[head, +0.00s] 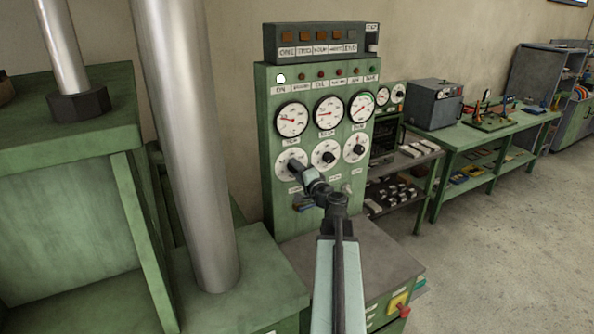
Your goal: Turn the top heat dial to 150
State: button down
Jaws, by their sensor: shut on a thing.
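The green control panel (266,215) stands ahead of me with three round gauges above three dials. The left dial (283,172), with a white face, sits below the gauge labelled like "TOP" (291,120), though the lettering is too small to be sure. My gripper (293,166) is at this dial and shut on its knob. My gripper hides the knob and part of the dial face. The dial's numbers and pointer setting cannot be read. The middle dial (325,154) and right dial (355,147) have black knobs and are free of my gripper.
A grey box with orange buttons (310,51) sits on top of the panel. A steel column (187,130) and green machine frame (60,215) stand close on the left. A grey-topped cabinet (380,253) is below the panel. Workbenches line the right wall, with open floor in front.

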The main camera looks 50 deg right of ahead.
jog(key=shift+s+m, duration=0.1)
jog(key=shift+m, duration=9)
jog(key=c, duration=0.9)
grip_release()
